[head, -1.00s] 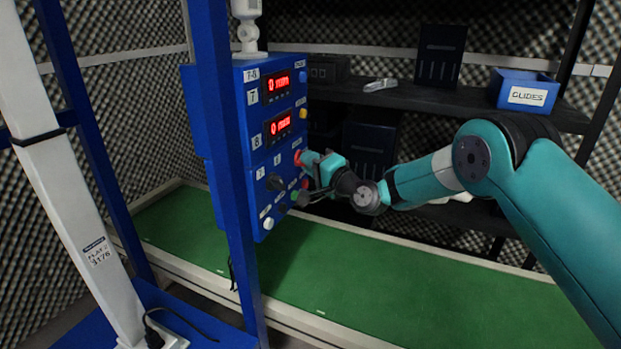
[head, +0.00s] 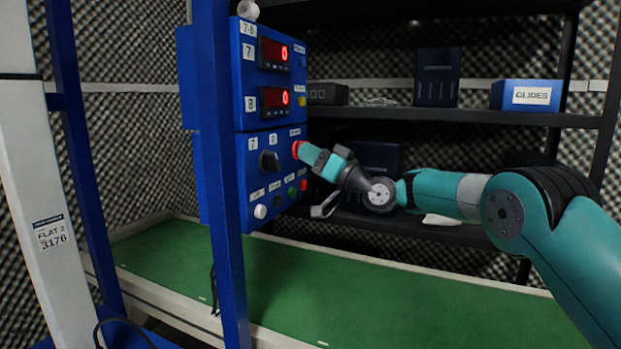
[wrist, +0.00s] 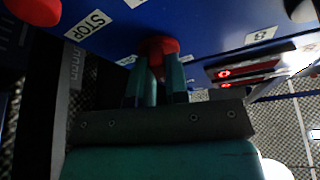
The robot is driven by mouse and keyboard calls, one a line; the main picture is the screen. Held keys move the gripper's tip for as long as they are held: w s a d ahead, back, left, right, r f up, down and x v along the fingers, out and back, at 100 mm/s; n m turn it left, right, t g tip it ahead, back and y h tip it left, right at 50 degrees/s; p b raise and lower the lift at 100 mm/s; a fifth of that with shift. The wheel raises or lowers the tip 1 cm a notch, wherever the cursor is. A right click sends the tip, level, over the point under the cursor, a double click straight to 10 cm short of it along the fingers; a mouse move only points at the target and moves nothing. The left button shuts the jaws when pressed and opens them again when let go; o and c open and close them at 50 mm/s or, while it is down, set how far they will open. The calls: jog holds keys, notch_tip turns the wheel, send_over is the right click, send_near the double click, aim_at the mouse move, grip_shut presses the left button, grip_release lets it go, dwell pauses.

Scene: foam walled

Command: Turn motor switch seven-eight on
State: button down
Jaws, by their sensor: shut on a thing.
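The blue control box (head: 216,70), labelled 7-8, stands at centre-left in the head view. A red knob (head: 296,149) sits at the right of its lower panel; it also shows in the wrist view (wrist: 162,46). My gripper (head: 304,152) reaches it from the right. In the wrist view its two fingers (wrist: 158,78) are shut on the red knob, hiding part of it. A black rotary knob (head: 269,161) is to its left. I cannot read the red knob's own label or its turned position.
Two red displays, 7 (head: 274,54) and 8 (head: 275,100), read 0. Several small buttons, including a white one (head: 260,211), sit below. A blue frame post (head: 221,200) stands in front of the box. A GLIDES bin (head: 527,95) is on the shelf behind. The green belt (head: 330,285) is clear.

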jog(key=shift+w+f+n+g+y+b, duration=0.1)
jog(key=shift+n+g+y+b, duration=0.4)
jog(key=shift+n, duration=0.85)
jog(key=shift+w+f+n+g+y+b, duration=0.15)
jog(key=shift+n+g+b, duration=0.3)
jog(key=shift+n+g, duration=0.7)
jog(key=shift+s+r+n+t, duration=0.15)
jog(key=shift+n+t, duration=0.1)
jog(key=shift+n, duration=0.15)
jog(key=c, duration=1.1)
grip_release()
jog(key=shift+d, duration=0.15)
jog(key=b+v, duration=1.1)
jog(key=v, duration=0.6)
jog(key=shift+f+b, duration=0.25)
jog(key=shift+b, duration=0.1)
